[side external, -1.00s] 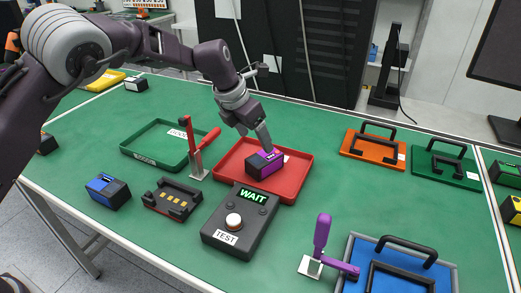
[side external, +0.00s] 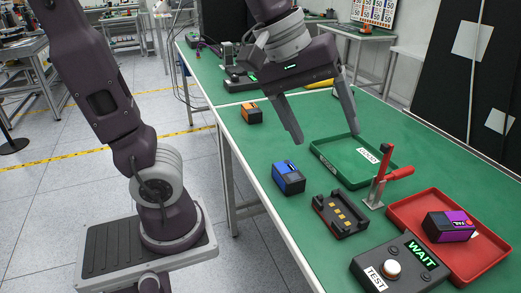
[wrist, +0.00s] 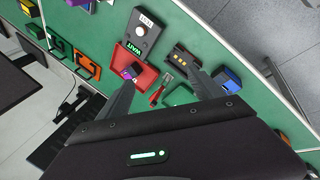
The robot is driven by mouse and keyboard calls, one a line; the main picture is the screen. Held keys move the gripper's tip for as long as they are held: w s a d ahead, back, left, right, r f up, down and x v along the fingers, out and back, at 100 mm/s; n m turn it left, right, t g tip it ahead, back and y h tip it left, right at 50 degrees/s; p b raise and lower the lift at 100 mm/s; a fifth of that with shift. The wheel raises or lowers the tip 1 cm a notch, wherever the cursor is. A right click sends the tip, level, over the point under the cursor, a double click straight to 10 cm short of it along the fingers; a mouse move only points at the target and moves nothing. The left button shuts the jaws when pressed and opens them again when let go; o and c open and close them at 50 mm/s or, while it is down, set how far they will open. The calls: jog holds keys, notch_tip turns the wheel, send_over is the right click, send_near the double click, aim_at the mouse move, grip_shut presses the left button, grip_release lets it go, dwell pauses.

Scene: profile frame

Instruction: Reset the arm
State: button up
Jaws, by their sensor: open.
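The purple-and-black block (side external: 448,226) rests inside the red tray (side external: 475,262), clear of my gripper. It also shows in the wrist view (wrist: 130,72). The rest of my arm stands on its base at the left.
The green tray (side external: 340,160) looks empty. A red-handled clamp (side external: 380,180), blue block (side external: 288,178), black fixture (side external: 341,215) and test box (side external: 400,265) showing a green WAIT stand nearby. An orange block (side external: 250,113) sits near the table's left edge.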

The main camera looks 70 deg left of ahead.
jog(key=s+a+f+m+y, duration=0.1)
jog(key=s+f+m, duration=0.1)
jog(key=s+m, duration=0.2)
jog(key=s+a+f+m+y, duration=0.1)
jog(key=s+f+m, duration=0.1)
jog(key=s+m, duration=0.3)
jog(key=shift+s+a+f+t, duration=0.2)
jog(key=shift+s+a+t, duration=0.2)
jog(key=shift+s, duration=0.8)
